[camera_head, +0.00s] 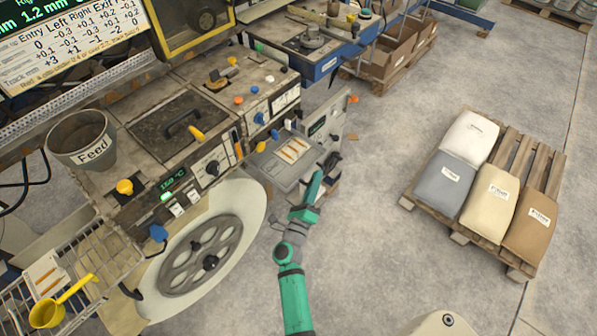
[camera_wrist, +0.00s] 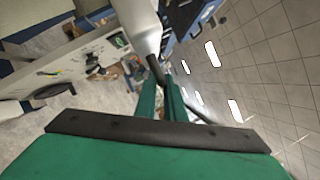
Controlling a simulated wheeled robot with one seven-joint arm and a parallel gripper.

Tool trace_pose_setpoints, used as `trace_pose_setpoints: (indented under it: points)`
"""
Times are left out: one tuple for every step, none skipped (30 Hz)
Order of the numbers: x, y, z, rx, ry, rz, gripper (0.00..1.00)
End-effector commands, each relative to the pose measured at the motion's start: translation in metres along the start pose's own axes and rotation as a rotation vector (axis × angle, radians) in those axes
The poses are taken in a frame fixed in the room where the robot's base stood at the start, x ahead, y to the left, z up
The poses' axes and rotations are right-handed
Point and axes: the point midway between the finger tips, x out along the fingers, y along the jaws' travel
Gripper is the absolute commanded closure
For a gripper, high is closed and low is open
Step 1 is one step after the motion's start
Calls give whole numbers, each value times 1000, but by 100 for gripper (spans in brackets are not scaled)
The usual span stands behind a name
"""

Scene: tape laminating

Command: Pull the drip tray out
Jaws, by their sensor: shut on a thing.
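My gripper (camera_head: 318,178) is at the right end of the machine, low beside a grey flat tray-like surface (camera_head: 265,160) with a paper strip sheet on it. I cannot tell whether this surface is the drip tray. In the wrist view my green fingers (camera_wrist: 167,88) are closed around a thin dark bar (camera_wrist: 155,68). A pale grey part (camera_wrist: 141,22) lies just beyond the bar. The bar may be the drip tray's handle, but the tray's body is not clearly seen; my fingers and arm hide that spot in the head view.
The machine with its dials and Feed bucket (camera_head: 82,140) fills the left. A large wheel (camera_head: 202,256) stands left of my arm. A pallet (camera_head: 527,158) with several sacks is at the right. Open floor (camera_head: 375,160) lies between.

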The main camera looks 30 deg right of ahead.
Motion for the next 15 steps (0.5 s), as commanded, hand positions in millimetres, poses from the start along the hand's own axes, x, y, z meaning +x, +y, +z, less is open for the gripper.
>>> trace_pose_setpoints:
  points:
    - [-5,-4,-7,-1,0,2,100]
    - [-6,-7,-11,-2,0,3,100]
    - [-8,-10,-16,-2,0,3,100]
    - [-9,-12,-19,-2,0,2,100]
    - [-10,-15,-22,-2,0,1,100]
    - [-12,-17,-25,-2,0,2,100]
    - [-13,-18,-28,-2,0,3,100]
    - [-14,-19,-30,-2,0,3,100]
    - [-14,-21,-32,-1,0,2,100]
    - [-15,-22,-33,0,0,2,100]
    - [-15,-23,-34,0,0,1,100]
    - [-15,-24,-35,0,0,1,100]
    - [-16,-24,-35,-1,0,1,100]
    - [-16,-24,-35,-1,0,1,100]
    - [-16,-25,-36,-1,-1,1,100]
